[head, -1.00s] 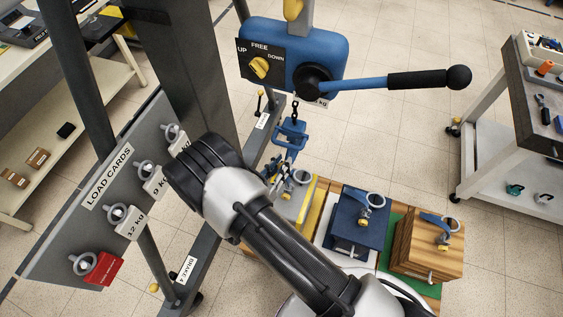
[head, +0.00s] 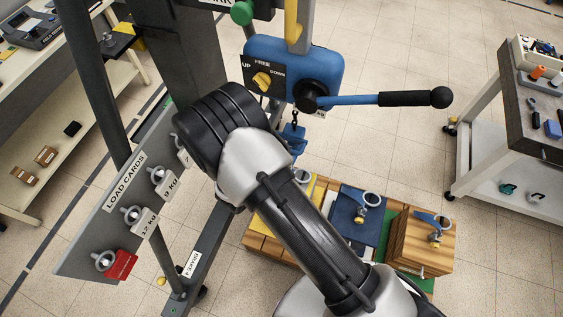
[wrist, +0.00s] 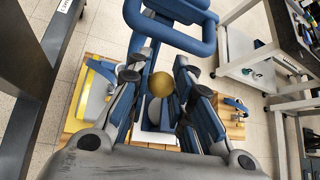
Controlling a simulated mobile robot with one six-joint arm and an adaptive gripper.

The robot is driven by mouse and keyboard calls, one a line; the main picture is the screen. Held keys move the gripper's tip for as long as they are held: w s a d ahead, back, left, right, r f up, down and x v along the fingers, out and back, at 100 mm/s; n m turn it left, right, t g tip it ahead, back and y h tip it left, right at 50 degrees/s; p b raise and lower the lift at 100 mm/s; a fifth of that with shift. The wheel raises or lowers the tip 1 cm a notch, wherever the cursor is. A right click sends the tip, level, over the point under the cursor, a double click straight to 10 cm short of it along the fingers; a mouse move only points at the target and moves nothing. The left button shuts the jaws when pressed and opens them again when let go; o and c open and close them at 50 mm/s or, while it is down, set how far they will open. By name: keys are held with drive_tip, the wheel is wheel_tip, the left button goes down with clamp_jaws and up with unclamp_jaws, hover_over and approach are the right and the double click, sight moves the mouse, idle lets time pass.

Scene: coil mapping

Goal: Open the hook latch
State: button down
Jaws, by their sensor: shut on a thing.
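The blue hook block (head: 293,137) hangs on a short chain below the blue hoist (head: 330,66). Its lower part is hidden behind my arm in the head view. In the wrist view the blue hook frame (wrist: 205,42) fills the top middle. A round brass knob (wrist: 160,84) shows below it, between my fingers. My gripper (wrist: 159,70) has its grey and blue fingers on either side of the knob and blue hook part, closed on the hook latch. The exact contact is hard to see. My gripper is hidden in the head view.
Below stand a blue load block (head: 352,218) and a wooden block (head: 420,240), each with a ring on top. The hoist's lever (head: 385,98) sticks out right. The load card board (head: 95,232) and a dark post are left. A grey cart (head: 490,130) stands right.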

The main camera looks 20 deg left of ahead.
drive_tip(key=shift+d, duration=0.1)
drive_tip(key=c, duration=1.4)
unclamp_jaws()
drive_tip(key=v, duration=1.2)
